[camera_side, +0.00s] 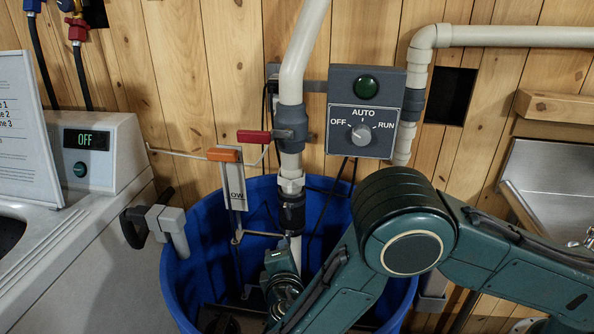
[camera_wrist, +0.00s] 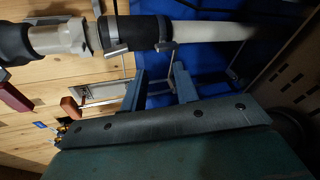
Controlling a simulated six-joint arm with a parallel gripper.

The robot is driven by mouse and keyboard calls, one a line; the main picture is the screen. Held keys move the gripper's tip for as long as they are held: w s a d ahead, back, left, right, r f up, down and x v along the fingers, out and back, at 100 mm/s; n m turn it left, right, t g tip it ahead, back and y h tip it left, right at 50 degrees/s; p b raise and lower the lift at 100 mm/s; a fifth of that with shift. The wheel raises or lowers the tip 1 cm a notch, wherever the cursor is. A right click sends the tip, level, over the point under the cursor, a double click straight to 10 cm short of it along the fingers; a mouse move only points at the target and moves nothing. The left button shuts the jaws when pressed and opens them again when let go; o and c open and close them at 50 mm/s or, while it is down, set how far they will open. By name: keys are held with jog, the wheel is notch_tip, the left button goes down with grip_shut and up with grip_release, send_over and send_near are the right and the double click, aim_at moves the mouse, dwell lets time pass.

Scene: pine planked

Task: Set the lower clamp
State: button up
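A black rubber coupling (camera_side: 291,212) joins the upright white pipe above the blue bin. It shows large and sideways in the wrist view (camera_wrist: 138,27). A thin metal band, the lower clamp (camera_wrist: 166,30), sits at its right end there, where the bare white pipe (camera_wrist: 220,31) begins. My gripper (camera_wrist: 153,66) has its two blue-grey fingers spread apart, pointing at the coupling, with nothing seen between them. Thin metal pieces lie between fingertips and coupling; I cannot tell whether the fingers touch them. In the side view my wrist is inside the bin and the fingertips are hidden.
The blue bin (camera_side: 187,278) surrounds my wrist. A grey bracket (camera_side: 160,226) hangs on its left rim. A LOW card (camera_side: 234,186) with an orange-topped post stands left of the pipe. A red valve handle (camera_side: 254,137) and a control box (camera_side: 364,118) sit above; a washer stands at left.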

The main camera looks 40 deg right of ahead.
aim_at(288, 238)
jog(key=a+n+g, duration=0.1)
jog(key=n, duration=0.3)
jog(key=s+a+r+n+h, duration=0.1)
jog(key=a+n, duration=0.1)
jog(key=n, duration=0.3)
jog(key=a+n+g+h, duration=0.1)
jog(key=n, duration=0.3)
jog(key=shift+s+a+r+g, duration=0.25)
jog(key=shift+s+r+g, duration=0.05)
jog(key=x, duration=1.3)
jog(key=shift+w+d+f, duration=0.2)
jog(key=shift+w, duration=0.05)
jog(key=shift+c, duration=0.2)
grip_shut()
